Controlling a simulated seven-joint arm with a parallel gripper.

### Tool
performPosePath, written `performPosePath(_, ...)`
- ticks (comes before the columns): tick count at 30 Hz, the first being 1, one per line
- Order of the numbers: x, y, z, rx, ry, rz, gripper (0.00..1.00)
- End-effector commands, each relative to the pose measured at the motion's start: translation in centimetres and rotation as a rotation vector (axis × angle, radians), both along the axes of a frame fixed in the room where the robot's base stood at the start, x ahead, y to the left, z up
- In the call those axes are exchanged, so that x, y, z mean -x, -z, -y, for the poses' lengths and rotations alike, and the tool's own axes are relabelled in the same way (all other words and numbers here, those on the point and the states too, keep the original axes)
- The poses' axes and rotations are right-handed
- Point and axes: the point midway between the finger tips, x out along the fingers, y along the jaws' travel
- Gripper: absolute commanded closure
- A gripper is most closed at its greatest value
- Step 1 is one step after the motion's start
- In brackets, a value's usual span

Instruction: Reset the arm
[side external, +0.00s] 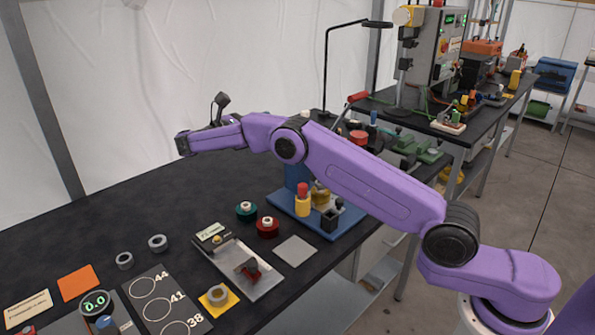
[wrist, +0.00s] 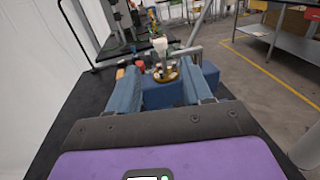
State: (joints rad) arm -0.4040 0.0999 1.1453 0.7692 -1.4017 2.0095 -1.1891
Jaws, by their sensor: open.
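My purple arm stretches out over the black bench in the side view. My gripper (side external: 183,145) is at its far left end, raised above the bench and well apart from the small parts lying on it. In the wrist view my gripper (wrist: 160,70) shows two blue-grey fingers spread apart, with nothing held between them. A blue fixture with a brass-coloured part (wrist: 166,72) shows beyond and between the fingers.
On the bench (side external: 130,215) are a blue-based fixture (side external: 290,203), a green spool (side external: 246,211), a red spool (side external: 267,228), a clear tray (side external: 262,282), grey rings (side external: 158,243) and a numbered board (side external: 150,290). A thin black lamp (side external: 326,75) stands behind. The bench's back left is clear.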

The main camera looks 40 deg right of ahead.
Motion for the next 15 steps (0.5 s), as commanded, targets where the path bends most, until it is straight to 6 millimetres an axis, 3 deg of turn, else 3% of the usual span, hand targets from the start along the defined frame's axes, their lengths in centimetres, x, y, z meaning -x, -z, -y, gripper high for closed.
performPosePath(8, 0.1, -0.5, -1.4, -0.123, -0.106, 0.05, 0.5)
performPosePath(15, 2.5, -0.1, -3.8, -0.363, -0.24, 0.141, 0.5)
